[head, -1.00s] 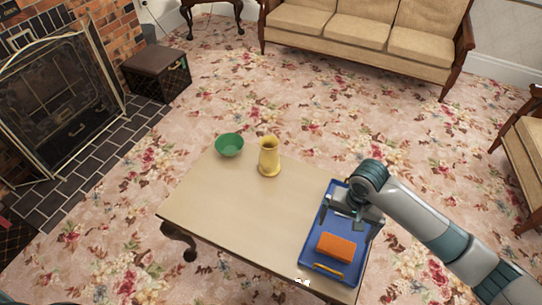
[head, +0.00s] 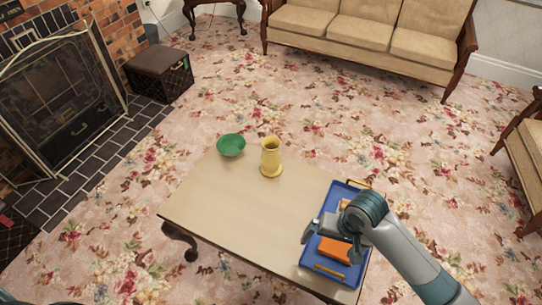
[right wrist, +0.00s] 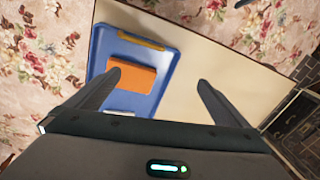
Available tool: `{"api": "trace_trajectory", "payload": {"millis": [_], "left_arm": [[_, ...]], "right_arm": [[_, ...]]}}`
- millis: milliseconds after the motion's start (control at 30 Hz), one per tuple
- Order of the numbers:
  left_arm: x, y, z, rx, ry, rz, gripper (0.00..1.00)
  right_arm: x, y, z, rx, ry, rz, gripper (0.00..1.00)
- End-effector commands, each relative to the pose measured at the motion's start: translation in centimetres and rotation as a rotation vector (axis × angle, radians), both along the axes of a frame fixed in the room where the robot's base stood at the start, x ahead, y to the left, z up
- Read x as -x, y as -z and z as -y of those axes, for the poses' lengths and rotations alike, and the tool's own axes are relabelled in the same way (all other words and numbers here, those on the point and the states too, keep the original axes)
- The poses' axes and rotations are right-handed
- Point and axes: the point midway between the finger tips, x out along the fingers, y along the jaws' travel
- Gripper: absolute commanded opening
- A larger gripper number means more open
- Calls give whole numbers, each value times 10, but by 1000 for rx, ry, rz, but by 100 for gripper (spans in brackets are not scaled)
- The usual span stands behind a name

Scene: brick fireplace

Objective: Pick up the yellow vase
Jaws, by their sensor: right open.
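The yellow vase (head: 271,158) stands upright at the far edge of the small table (head: 225,210), close to a green bowl (head: 231,145) on its left. My right gripper (head: 332,243) is open above the blue tray at the table's right end, well apart from the vase and nearer to the camera. In the right wrist view its two fingers (right wrist: 158,78) are spread with nothing held between them, and an orange block (right wrist: 132,76) shows below, beside the left finger. The vase does not show in the right wrist view. My left gripper is not in view.
The blue tray (head: 305,264) has yellow handles and holds the orange block (head: 334,250); my right arm partly hides it. The table between tray and vase is bare. A sofa (head: 357,32), a brown stool (head: 158,75) and a fireplace stand away from the table.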

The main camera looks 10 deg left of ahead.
Motion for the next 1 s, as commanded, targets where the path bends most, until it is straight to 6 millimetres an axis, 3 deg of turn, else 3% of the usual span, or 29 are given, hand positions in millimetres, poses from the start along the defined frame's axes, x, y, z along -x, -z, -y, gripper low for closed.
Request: {"api": "trace_trajectory", "payload": {"millis": [100,267,533,1000], "left_arm": [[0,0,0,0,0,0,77],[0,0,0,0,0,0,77],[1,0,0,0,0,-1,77],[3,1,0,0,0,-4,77]], "right_arm": [[27,3,-12,-60,-61,45,100],[55,4,-9,-95,-116,124,100],[98,3,25,-57,-158,225,100],[141,17,80,69,-183,273,100]]}}
